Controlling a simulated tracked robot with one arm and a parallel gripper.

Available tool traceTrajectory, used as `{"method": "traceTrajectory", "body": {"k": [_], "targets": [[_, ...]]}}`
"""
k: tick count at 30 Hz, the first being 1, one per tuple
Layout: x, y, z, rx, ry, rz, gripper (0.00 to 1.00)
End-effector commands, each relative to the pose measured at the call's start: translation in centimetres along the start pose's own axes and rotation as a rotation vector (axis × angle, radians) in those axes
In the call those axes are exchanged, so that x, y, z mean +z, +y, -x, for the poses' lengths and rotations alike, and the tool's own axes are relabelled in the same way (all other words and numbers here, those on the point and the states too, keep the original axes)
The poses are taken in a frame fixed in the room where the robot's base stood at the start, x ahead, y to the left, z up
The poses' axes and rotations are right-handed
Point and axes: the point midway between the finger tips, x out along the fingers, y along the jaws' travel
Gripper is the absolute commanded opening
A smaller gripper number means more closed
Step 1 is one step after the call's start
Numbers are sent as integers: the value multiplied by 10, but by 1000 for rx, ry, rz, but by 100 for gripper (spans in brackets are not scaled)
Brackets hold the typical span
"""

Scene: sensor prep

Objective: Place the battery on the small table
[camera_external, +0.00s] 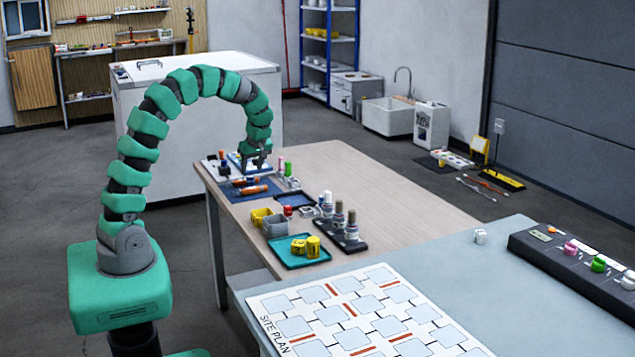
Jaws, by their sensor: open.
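My gripper (257,163) hangs from the arched arm, pointing down over the far left end of the wooden table (385,205). It is open, and small items stand and lie just below and beside it. I cannot tell for certain which item is the battery. A small green-topped cylinder (288,169) and a red-topped one (281,163) stand just right of the gripper. Orange pieces (254,189) lie on a blue mat (232,193) below it. Two yellow pieces, one a cylinder (313,247), stand in a teal tray (282,255) nearer the camera.
Yellow and grey bins (274,224) and a black rack of bottles (347,242) stand on the wooden table. Its right half is clear.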

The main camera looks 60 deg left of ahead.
Motion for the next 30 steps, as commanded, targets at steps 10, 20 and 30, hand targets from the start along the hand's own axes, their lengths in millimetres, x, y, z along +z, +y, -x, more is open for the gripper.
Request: {"method": "traceTrajectory", "body": {"k": [10,20,30], "targets": [[0,2,-31,1,-1,-1,49],[-2,6,-71,0,-1,-1,49],[-2,6,-72,2,-1,-2,18]]}}
